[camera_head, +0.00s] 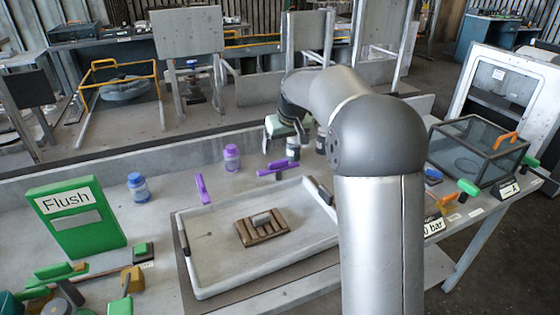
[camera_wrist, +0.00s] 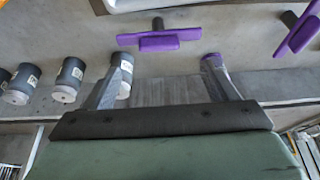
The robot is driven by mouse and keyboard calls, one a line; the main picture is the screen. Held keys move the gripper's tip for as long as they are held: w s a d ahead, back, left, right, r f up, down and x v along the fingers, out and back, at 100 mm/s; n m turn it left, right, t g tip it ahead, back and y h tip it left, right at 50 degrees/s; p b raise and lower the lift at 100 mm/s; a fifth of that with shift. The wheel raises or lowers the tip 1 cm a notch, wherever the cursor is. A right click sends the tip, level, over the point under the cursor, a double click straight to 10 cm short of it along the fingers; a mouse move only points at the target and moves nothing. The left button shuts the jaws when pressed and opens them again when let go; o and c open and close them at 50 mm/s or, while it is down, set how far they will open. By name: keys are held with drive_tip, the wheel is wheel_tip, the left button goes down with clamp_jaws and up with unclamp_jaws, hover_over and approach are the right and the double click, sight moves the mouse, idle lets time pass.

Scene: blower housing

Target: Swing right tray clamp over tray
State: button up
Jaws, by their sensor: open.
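The right tray clamp (camera_head: 277,168) is a purple lever at the back edge of the tray (camera_head: 262,287), lying sideways beyond the rim. It also shows in the wrist view (camera_wrist: 158,40) as a purple bar with a dark pivot, ahead of the fingertips. A second purple clamp (camera_head: 202,188) is to its left, and it appears at the right of the wrist view (camera_wrist: 297,38). My gripper (camera_wrist: 168,68) is open, with nothing between its fingers.
A brown slatted block (camera_head: 262,232) lies in the tray. A purple bottle (camera_head: 232,157) and a blue bottle (camera_head: 138,187) stand behind it. Dark canisters (camera_wrist: 68,78) stand beside my gripper. A green Flush box (camera_head: 85,232) is at left, a mesh box (camera_head: 475,150) at right.

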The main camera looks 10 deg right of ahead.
sight(279, 161)
drive_tip(key=x, duration=0.8)
drive_tip(key=shift+w+f, duration=0.15)
drive_tip(key=shift+f, duration=0.1)
drive_tip(key=c, duration=1.4)
